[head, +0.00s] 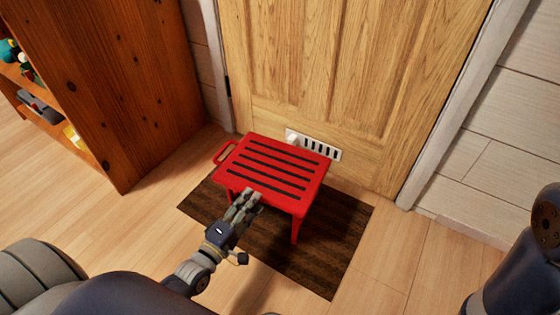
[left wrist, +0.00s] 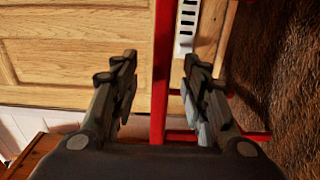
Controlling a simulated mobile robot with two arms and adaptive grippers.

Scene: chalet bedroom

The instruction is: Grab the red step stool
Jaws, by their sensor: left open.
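The red step stool (head: 272,168) stands upright on a dark brown mat in front of a wooden door. Its slatted top has dark strips, and a loop handle (head: 224,153) sticks out at its left. My left gripper (head: 250,199) is at the stool's near edge, over its near left part, and hides some of that side. In the left wrist view the left gripper (left wrist: 160,64) has its fingers spread, with a red upright bar of the stool (left wrist: 162,35) showing between them. I cannot tell whether the fingers touch it. My right gripper is out of view.
The mat (head: 325,245) lies under the stool. The wooden door (head: 345,60) closes off the space behind, with a white vent piece (head: 322,147) low on it. A wooden shelf unit (head: 110,80) stands at the left. Bare floor lies left and right of the mat.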

